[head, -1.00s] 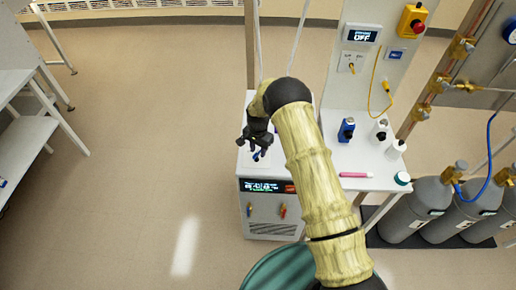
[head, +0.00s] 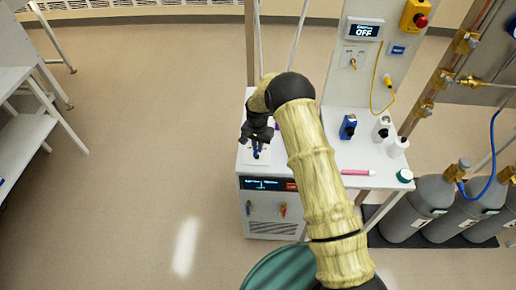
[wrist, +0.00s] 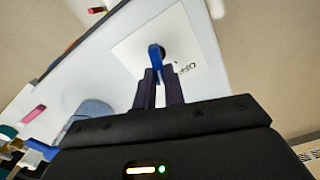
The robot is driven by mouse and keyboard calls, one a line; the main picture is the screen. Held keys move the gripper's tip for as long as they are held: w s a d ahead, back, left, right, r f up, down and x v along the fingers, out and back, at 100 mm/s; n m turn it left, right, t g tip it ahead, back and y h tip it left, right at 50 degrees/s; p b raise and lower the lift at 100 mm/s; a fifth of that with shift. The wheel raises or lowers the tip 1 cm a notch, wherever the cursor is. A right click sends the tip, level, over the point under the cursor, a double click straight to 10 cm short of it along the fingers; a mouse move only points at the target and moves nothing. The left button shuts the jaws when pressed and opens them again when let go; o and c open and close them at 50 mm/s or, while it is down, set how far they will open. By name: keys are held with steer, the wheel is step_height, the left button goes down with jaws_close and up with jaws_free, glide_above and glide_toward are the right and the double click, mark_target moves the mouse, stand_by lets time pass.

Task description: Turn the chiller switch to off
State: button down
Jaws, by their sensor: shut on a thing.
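The chiller (head: 272,222) is a white box with a dark front display (head: 262,184), whose small text I cannot read. Its blue switch handle (wrist: 154,56) stands on a white label plate (wrist: 133,47) on the top; dark lettering beside it is only partly legible. The switch shows as a small blue spot below my gripper in the head view (head: 256,154). My gripper (wrist: 160,84) has its two dark fingers shut on the blue handle. The fingers hide part of the handle and its base.
A white bench (head: 365,172) on the right holds a blue bottle (head: 348,127), white bottles (head: 381,126) and a pink marker (head: 357,172). Grey gas cylinders (head: 410,222) stand further right. A wall display (head: 363,30) reads OFF. Floor to the left is clear.

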mark_target(257, 148)
steer(key=shift+w+a+n+b, duration=0.1)
steer(key=shift+a+n+b, duration=0.05)
steer(key=shift+n+b, duration=0.6)
steer(key=shift+a+n+b, duration=0.1)
steer(key=shift+n+b, duration=0.35)
steer(key=shift+n, duration=0.5)
steer(key=shift+r, duration=0.1)
steer(key=c, duration=1.5)
jaws_free()
step_height(257, 148, up, 17)
steer(key=b, duration=0.3)
steer(key=shift+r+b, duration=0.2)
steer(key=shift+b, duration=0.2)
steer(key=shift+d, duration=0.1)
